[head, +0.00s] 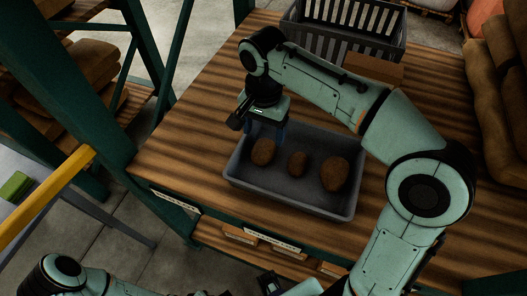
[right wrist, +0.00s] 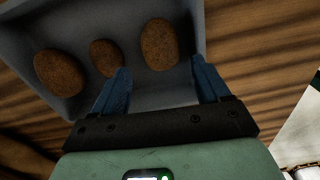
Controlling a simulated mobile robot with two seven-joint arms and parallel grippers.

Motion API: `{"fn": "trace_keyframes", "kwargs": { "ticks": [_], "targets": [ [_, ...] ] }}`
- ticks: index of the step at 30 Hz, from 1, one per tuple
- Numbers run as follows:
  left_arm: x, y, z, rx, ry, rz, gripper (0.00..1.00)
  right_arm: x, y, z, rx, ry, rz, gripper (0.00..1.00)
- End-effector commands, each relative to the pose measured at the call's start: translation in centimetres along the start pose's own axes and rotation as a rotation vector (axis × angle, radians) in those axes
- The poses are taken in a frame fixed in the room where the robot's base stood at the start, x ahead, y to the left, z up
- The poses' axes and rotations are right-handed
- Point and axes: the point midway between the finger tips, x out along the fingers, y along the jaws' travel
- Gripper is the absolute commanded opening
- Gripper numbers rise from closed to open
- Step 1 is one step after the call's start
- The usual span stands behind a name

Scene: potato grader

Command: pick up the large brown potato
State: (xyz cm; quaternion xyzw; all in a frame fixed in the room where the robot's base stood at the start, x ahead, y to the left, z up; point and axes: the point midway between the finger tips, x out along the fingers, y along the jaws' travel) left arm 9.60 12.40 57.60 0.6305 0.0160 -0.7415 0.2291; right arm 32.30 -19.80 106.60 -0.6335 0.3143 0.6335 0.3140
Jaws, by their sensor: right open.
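Three brown potatoes lie in a grey tray (head: 240,181) on the table. The right one in the head view looks the largest, the large brown potato (head: 335,174); in the right wrist view it appears to be the far left one (right wrist: 60,72). A small potato (head: 298,163) lies in the middle, and a mid-sized potato (head: 263,152) lies at the left. My right gripper (right wrist: 160,82) is open and empty, above the tray's left end in the head view, closest to the mid-sized potato (right wrist: 159,44). My left arm shows at the bottom edge; its fingers cannot be made out.
A slatted dark crate (head: 340,38) stands at the table's back, with a brown cardboard box (head: 374,68) in front of it. Filled sacks (head: 497,95) are at the right. A green post and a yellow bar (head: 45,198) stand at the left. The tabletop left of the tray is clear.

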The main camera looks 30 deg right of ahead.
Motion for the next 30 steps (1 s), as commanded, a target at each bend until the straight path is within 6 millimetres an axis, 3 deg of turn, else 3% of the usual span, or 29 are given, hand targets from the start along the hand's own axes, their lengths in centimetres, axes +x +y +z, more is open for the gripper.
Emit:
{"fn": "trace_keyframes", "kwargs": {
  "ticks": [3, 8, 16, 26, 30],
  "targets": [
    [0.4, -0.2, 0.1, 0.0, -0.002, 0.0, 0.43, 1.5, 0.0, 0.0, 0.0, 0.0, 0.001, 0.75],
    [0.6, -0.2, 0.1, 0.0, -0.002, 0.0, 0.43, 2.5, 0.0, 0.0, 0.0, 0.0, 0.001, 0.75],
    [1.4, -0.5, 0.2, -0.001, -0.005, -0.001, 0.43, 6.3, 0.1, 0.2, 0.001, 0.0, 0.002, 0.75],
    [1.4, -0.5, 0.2, -0.001, -0.005, -0.001, 0.43, 7.1, 0.0, 0.2, 0.001, 0.001, -0.001, 0.75],
    [1.4, -0.5, 0.2, -0.001, -0.005, -0.001, 0.43, 7.1, 0.0, 0.2, 0.0, 0.001, -0.001, 0.33]
  ]
}}
